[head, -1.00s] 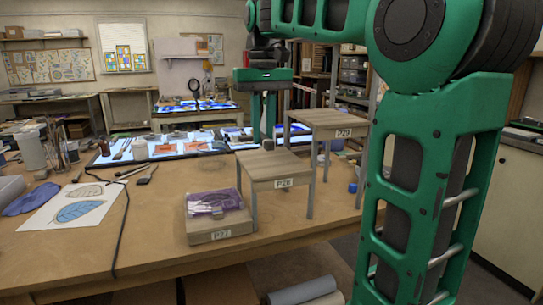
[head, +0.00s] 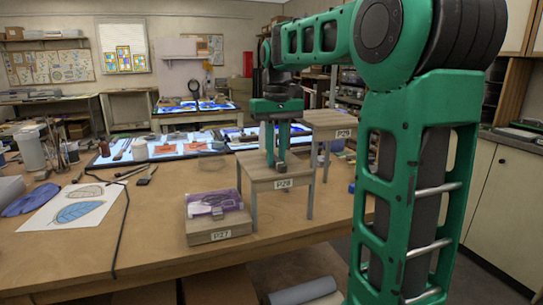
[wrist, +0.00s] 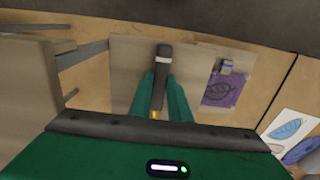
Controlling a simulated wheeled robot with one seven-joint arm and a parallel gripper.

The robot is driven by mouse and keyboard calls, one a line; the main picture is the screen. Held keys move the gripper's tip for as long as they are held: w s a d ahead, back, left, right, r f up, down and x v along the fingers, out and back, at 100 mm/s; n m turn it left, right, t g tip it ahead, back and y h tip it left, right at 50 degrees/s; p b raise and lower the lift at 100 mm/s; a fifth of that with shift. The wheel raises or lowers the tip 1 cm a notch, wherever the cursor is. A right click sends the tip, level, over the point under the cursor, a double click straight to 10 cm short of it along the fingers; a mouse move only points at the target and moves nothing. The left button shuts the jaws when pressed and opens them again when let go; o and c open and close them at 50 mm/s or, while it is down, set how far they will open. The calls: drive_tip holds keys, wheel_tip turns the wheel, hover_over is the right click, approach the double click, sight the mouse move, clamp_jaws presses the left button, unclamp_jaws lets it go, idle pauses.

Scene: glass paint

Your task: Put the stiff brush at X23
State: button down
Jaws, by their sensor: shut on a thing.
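My gripper (head: 276,160) is low over the wooden stand labelled P28 (head: 256,172). In the wrist view its green fingers (wrist: 160,100) are shut on a narrow dark tool (wrist: 162,72) with a pale band and a yellowish spot near the fingers. It may be the stiff brush, but I cannot tell for sure. I cannot tell whether it touches the stand top. A dark flat brush (head: 146,175) lies on the table left of the stands. No label X23 is readable in view.
A low block labelled P27 (head: 220,236) carries a purple item (head: 213,200) at the front. A taller stand labelled P29 (head: 332,118) stands behind right. Leaf drawings (head: 78,206), a black cable (head: 121,232) and jars (head: 32,150) occupy the left. Bare table (head: 160,220) lies between.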

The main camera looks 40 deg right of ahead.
sight(276, 158)
drive_tip(key=c, duration=1.7)
unclamp_jaws()
drive_tip(key=shift+f, duration=0.1)
drive_tip(key=shift+o, duration=0.2)
wheel_tip(276, 158, up, 12)
